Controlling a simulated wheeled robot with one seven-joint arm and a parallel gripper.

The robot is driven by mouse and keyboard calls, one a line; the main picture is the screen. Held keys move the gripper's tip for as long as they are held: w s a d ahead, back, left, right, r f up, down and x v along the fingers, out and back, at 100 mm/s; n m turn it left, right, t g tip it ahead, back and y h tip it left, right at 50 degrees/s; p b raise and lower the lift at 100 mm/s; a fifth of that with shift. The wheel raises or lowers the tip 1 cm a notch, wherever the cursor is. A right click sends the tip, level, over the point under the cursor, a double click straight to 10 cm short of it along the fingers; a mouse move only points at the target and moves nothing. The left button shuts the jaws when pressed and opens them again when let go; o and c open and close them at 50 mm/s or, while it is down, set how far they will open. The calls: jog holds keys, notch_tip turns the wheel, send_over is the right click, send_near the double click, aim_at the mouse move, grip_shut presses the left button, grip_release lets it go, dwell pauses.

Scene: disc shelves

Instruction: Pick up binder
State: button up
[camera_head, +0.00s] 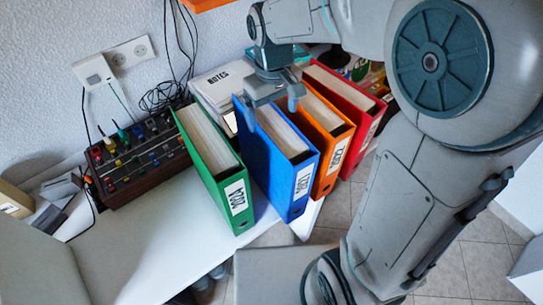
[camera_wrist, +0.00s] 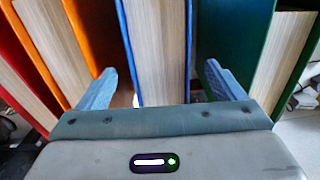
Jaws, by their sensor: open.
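Four binders stand upright in a row on the white table. The blue binder (camera_head: 274,158) is between the green binder (camera_head: 215,166) and the orange binder (camera_head: 325,147), with the red binder (camera_head: 358,112) at the right end. My gripper (camera_head: 272,114) is open over the rear top part of the blue binder. In the wrist view, the blue binder (camera_wrist: 158,50) lies between my spread fingers, its page edges facing the camera. One finger is on the orange binder's side, the other on the green binder's side. I cannot tell whether either finger touches a binder.
A box with knobs and cables (camera_head: 136,160) stands left of the green binder. A white notes box (camera_head: 222,86) is behind the binders. The white table (camera_head: 150,245) is clear at front left. A wall socket with a plug (camera_head: 95,72) is behind.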

aim_at(272, 120)
jog(key=shift+w+f+p, duration=0.15)
jog(key=shift+f+p, duration=0.45)
jog(key=shift+f, duration=2.4)
jog(key=shift+w+a+r, duration=0.1)
grip_shut()
